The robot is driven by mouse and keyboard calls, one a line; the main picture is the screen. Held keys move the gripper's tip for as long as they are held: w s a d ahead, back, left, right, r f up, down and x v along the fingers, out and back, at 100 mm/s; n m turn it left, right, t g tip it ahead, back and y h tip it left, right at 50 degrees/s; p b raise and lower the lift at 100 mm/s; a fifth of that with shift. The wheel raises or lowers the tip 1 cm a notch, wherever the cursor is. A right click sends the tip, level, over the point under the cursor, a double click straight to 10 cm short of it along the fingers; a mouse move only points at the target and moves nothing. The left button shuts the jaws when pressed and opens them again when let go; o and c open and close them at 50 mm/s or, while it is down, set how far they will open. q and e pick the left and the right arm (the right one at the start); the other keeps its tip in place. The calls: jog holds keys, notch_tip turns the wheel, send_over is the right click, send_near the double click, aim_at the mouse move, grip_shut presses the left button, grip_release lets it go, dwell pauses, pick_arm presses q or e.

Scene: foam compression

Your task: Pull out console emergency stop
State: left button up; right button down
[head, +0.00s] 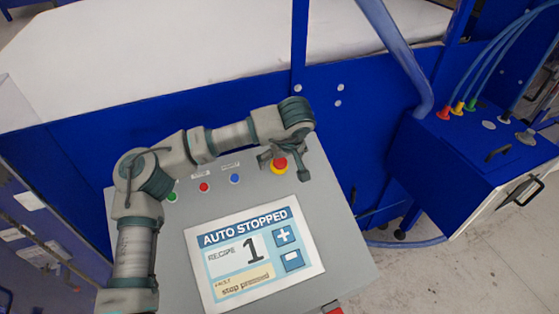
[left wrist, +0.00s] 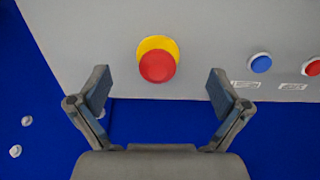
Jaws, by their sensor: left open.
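The console emergency stop (head: 279,165) is a red mushroom button on a yellow ring at the top right of the grey console (head: 350,262). In the left wrist view the emergency stop (left wrist: 157,65) lies ahead, a little beyond the fingertips and roughly between their lines. My left gripper (head: 284,163) is above the button in the head view; in the left wrist view the gripper (left wrist: 158,88) is open, with one finger on each side and nothing between. The console screen (head: 254,255) reads "AUTO STOPPED" and "stop pressed". My right gripper is out of view.
Green, red (head: 203,187) and blue (head: 235,178) buttons sit left of the stop on the console. A blue machine wall (head: 345,130) stands behind it. A blue box (head: 480,165) with coloured hose fittings is at the right. Grey floor shows at the lower right.

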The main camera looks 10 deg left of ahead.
pick_arm(q)
jog(key=shift+w, duration=0.1)
jog(key=shift+d, duration=0.2)
jog(key=p+v, duration=0.4)
jog(key=v, duration=0.3)
jog(key=shift+p, duration=0.35)
dwell(0.4)
